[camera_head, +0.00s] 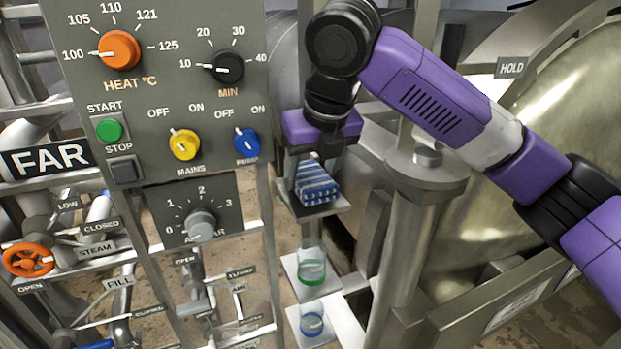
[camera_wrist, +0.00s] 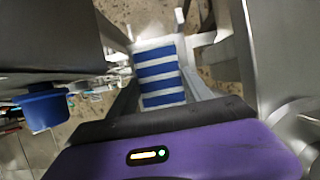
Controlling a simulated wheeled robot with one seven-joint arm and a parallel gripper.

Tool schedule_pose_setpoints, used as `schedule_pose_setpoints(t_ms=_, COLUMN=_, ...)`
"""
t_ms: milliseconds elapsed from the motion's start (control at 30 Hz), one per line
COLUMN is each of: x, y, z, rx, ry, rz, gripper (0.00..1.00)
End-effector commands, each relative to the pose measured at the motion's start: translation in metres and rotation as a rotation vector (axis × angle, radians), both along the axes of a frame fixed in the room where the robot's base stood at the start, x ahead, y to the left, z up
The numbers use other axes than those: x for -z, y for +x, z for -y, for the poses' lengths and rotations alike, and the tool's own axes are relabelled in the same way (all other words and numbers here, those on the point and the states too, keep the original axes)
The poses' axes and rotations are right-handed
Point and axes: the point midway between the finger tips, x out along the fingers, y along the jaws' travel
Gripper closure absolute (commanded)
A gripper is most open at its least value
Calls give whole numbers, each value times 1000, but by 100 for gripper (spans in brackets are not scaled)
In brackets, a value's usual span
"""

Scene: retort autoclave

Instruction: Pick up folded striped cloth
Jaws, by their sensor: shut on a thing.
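The folded striped cloth (camera_head: 316,186) is blue and white and sits at a small metal shelf (camera_head: 318,211) right of the control panel. My gripper (camera_head: 314,158) points down at it from above and is shut on its upper part. I cannot tell whether the cloth's underside touches the shelf. In the wrist view the cloth (camera_wrist: 160,75) shows its blue and white bands just beyond the purple gripper body.
The control panel (camera_head: 228,110) with knobs and switches stands close at the left. A metal post (camera_head: 405,240) and the big vessel (camera_head: 480,230) stand at the right. Below are two small shelves with a green-banded glass (camera_head: 311,268) and a blue-banded glass (camera_head: 311,320).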

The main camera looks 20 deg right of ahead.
Motion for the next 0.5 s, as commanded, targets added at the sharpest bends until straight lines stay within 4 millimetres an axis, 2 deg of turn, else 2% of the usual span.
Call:
schedule_pose_setpoints(t_ms=400, x=-62, y=1, z=0, rx=1, ry=0, rz=3, gripper=87)
schedule_pose_setpoints(t_ms=500, x=-58, y=-18, z=0, rx=-2, ry=-1, rz=2, gripper=87)
